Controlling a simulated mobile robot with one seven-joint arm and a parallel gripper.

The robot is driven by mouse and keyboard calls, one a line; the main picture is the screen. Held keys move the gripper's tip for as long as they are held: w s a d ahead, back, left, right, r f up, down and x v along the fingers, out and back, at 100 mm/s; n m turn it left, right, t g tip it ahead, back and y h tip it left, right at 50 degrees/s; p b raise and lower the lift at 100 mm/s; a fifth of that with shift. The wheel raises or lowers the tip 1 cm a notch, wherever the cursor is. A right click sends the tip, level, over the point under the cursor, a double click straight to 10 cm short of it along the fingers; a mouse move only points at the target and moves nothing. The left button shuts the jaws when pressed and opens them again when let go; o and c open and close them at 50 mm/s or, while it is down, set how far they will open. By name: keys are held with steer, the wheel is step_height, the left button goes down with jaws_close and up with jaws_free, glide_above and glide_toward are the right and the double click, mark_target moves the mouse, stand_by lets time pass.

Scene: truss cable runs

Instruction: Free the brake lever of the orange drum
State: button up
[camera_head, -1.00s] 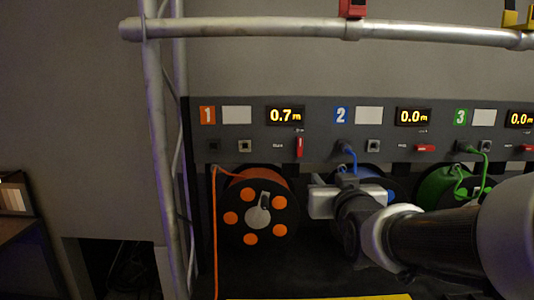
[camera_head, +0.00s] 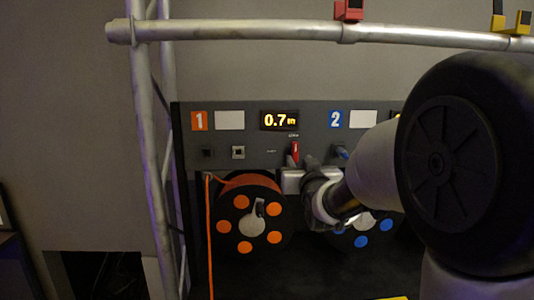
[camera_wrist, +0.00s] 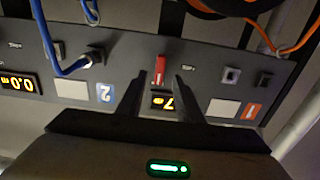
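The orange drum (camera_head: 254,218) hangs below panel section 1, with orange cable down its left side. In the upside-down wrist view, the red lever (camera_wrist: 160,69) shows between and just beyond my fingertips. My gripper (camera_wrist: 160,80) is open, its two dark fingers apart, with nothing held. Whether a finger touches the lever, I cannot tell.
A blue cable (camera_wrist: 47,40) is plugged into section 2 beside my gripper. The blue drum (camera_head: 368,232) is partly behind my arm. A truss upright (camera_head: 145,150) stands at left, and a horizontal truss tube (camera_head: 240,30) runs above the panel.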

mark_target(296, 154)
steer(key=w, duration=0.6)
steer(key=shift+w+p, duration=0.25)
steer(key=shift+p, duration=0.15)
steer(key=shift+c, duration=0.2)
jaws_close()
